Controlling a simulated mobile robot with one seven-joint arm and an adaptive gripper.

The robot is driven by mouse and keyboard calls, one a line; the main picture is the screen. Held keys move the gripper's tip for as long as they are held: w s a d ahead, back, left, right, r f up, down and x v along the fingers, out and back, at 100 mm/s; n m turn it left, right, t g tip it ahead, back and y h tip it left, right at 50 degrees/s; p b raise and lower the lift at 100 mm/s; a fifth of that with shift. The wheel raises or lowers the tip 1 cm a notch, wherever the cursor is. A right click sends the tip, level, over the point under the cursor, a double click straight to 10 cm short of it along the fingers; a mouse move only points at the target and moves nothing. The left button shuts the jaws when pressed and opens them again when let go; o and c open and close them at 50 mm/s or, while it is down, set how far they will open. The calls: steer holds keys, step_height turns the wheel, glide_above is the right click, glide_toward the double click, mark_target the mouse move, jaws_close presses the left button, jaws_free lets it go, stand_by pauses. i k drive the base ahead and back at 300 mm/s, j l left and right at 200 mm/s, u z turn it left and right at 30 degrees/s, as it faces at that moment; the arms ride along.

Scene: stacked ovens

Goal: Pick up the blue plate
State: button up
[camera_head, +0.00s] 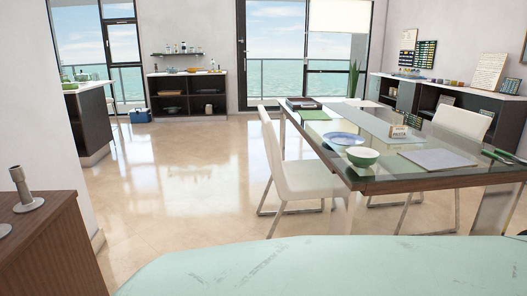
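The blue plate (345,138) lies flat on the glass-topped dining table (412,178), toward its near left side. A green bowl (362,156) stands just in front of the plate, to its lower right, and seems to overlap its edge in the picture. I cannot tell whether they touch. My gripper is not in view.
White chairs (300,180) stand at the table's left side and far right. A grey mat (437,159), a small sign (400,131) and dark boxes (303,103) share the table. A brown cabinet (50,245) is near left. Open tiled floor (180,190) lies left of the table.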

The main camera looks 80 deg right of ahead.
mark_target(344, 139)
steer(key=z, duration=3.3)
